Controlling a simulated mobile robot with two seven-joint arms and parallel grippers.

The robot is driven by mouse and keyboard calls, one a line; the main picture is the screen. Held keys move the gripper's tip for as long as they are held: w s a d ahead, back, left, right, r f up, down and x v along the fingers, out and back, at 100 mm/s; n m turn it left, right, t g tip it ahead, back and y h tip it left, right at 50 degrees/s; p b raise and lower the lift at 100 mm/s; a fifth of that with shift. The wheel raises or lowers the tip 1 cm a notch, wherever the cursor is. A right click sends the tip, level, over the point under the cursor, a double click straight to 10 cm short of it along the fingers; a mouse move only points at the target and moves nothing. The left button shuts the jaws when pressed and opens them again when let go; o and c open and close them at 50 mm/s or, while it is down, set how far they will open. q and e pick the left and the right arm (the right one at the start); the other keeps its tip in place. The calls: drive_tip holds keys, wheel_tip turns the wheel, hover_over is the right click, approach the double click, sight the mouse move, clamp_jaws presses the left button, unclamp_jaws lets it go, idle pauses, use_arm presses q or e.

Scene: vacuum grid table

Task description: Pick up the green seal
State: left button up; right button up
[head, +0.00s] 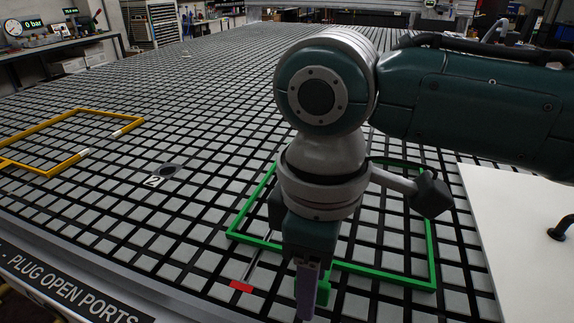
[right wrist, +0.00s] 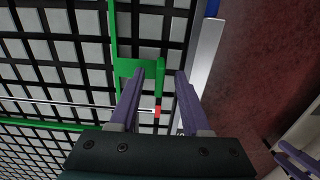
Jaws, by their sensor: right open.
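The green seal (head: 433,245) is a thin green rectangular frame lying on the grid table, partly hidden by my right arm. A green tab stands at its near side and shows in the right wrist view (right wrist: 128,68). My right gripper (head: 312,290) points down over that near side, with purple fingers. It is open and empty. In the right wrist view the green piece (right wrist: 150,68) shows just beyond the space between the fingertips (right wrist: 157,80); contact cannot be told. Purple finger-like parts (right wrist: 295,160), perhaps of my left gripper, show at that view's lower right corner.
A red tag (head: 240,286) on a thin rod lies beside the seal's near left corner. A yellow frame (head: 60,118) with white pieces lies at the left. A port (head: 167,170) marked 2 is between. A white panel (head: 515,225) is at the right.

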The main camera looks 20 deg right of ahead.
drive_tip(key=shift+f, duration=0.3)
clamp_jaws()
idle(1.2)
